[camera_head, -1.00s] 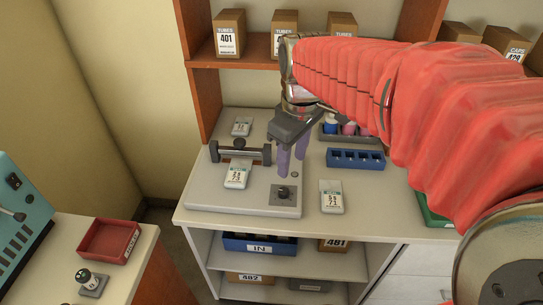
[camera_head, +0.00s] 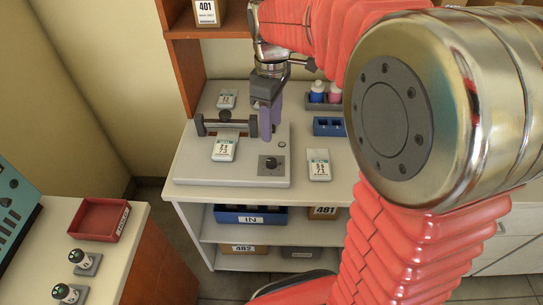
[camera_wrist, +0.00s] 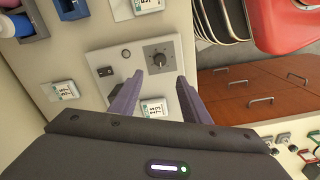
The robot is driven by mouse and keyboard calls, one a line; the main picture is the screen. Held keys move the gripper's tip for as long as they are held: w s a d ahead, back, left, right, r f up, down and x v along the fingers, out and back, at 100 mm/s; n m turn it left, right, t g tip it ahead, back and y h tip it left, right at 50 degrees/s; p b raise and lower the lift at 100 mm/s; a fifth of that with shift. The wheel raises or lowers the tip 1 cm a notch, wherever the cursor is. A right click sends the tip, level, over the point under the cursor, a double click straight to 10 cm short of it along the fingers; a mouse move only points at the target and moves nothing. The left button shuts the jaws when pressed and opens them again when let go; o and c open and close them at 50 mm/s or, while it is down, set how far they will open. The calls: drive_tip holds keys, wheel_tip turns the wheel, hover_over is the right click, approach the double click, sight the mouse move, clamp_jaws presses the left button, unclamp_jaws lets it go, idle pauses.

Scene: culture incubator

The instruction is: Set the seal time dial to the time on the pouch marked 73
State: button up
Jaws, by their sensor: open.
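The seal time dial (camera_head: 271,163) is a dark knob on a square plate at the front right of the pale sealer (camera_head: 195,170). It also shows in the wrist view (camera_wrist: 158,58), just beyond my fingertips. One white pouch (camera_head: 224,149) lies on the sealer, left of the dial. Another pouch (camera_head: 319,165) lies on the bench to the right, and a third (camera_head: 227,99) lies behind the seal bar. The printed numbers are too small to read surely. My gripper (camera_head: 265,136) is open and empty above the sealer; its fingers in the wrist view (camera_wrist: 160,76) are apart, not touching the dial.
The seal bar (camera_head: 226,123) stands up from the sealer behind the dial. A blue rack (camera_head: 329,126) and a bottle tray (camera_head: 327,105) stand at the back right. A red tray (camera_head: 100,220) is on the left bench. Bare bench lies around the right pouch.

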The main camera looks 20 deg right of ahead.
sight(271, 161)
wheel_tip(271, 161, down, 13)
drive_tip(key=shift+f, duration=0.1)
idle(0.5)
drive_tip(key=shift+c, duration=0.5)
drive_tip(key=c, duration=0.9)
drive_tip(key=shift+c, duration=0.2)
drive_tip(key=shift+m, duration=0.8)
drive_tip(key=o, duration=1)
